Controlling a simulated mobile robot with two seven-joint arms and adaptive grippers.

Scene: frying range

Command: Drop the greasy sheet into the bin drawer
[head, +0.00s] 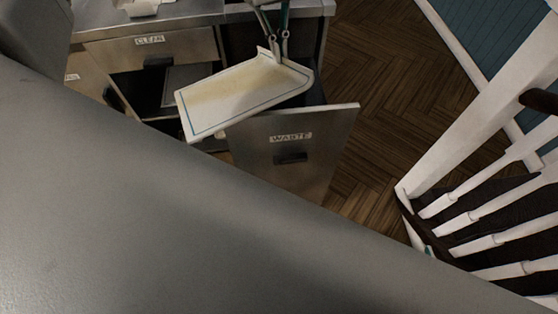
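The greasy sheet (235,95) is white with a blue border line and a yellowish stain. It is tilted over the open bin drawer marked WASTE (312,150), and its upper right edge bends up. My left gripper (276,52), seen as two slim fingers at the top, is closed on the sheet's upper edge. The sheet hides much of the drawer's inside, and its left end reaches past the drawer towards the cabinet. I cannot tell whether it touches the drawer rim. My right gripper is not in view.
A drawer marked CLEAN (150,45) is left of the sheet, below a steel worktop (210,9). A large grey surface fills the lower left and hides what is below. The wooden floor (390,90) is clear up to a white railing (480,130) at the right.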

